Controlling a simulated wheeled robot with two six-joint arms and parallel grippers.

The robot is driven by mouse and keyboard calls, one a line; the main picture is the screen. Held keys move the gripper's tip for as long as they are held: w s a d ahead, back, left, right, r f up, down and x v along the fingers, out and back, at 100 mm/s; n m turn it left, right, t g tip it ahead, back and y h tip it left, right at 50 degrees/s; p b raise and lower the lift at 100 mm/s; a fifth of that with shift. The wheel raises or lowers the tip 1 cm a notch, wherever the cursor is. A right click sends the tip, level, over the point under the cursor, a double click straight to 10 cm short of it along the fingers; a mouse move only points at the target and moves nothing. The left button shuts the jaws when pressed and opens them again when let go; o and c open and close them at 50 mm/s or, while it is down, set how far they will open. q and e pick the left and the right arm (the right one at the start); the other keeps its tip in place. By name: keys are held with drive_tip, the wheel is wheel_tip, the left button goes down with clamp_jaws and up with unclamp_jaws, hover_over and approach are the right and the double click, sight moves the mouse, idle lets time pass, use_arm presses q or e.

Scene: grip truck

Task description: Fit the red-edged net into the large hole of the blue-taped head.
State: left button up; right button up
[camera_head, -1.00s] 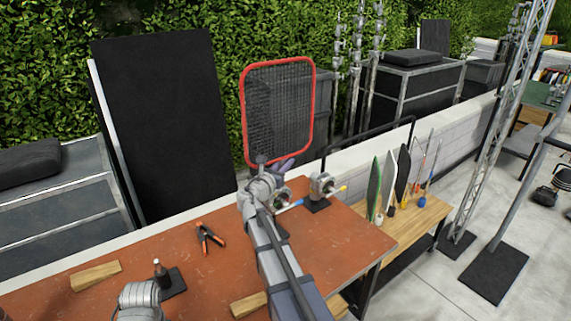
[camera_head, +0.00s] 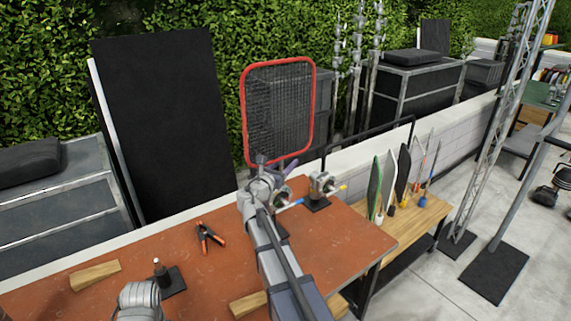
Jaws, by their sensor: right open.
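The red-edged net (camera_head: 279,108), a dark mesh in a red rounded frame, stands upright beyond the table's far side. Its lower end meets grey metal parts near my right gripper (camera_head: 278,170), which is open with a purple finger showing beside the net's lower edge. A head with a blue handle (camera_head: 290,204) is mostly hidden behind my right wrist. I cannot tell whether the net's pin sits in its large hole. A second head (camera_head: 322,184) with a yellow handle stands on a black base to the right. My left gripper is out of view; only part of my left arm shows.
On the red-brown table (camera_head: 130,256) lie an orange-handled clamp (camera_head: 209,236), wooden wedges (camera_head: 96,275) and a black base with a pin (camera_head: 170,282). A wooden bench (camera_head: 425,218) with paddle-shaped flags stands to the right. A black panel (camera_head: 165,120) stands behind.

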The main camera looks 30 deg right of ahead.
drive_tip(key=v, duration=0.8)
drive_tip(key=shift+d, duration=0.1)
idle(0.7)
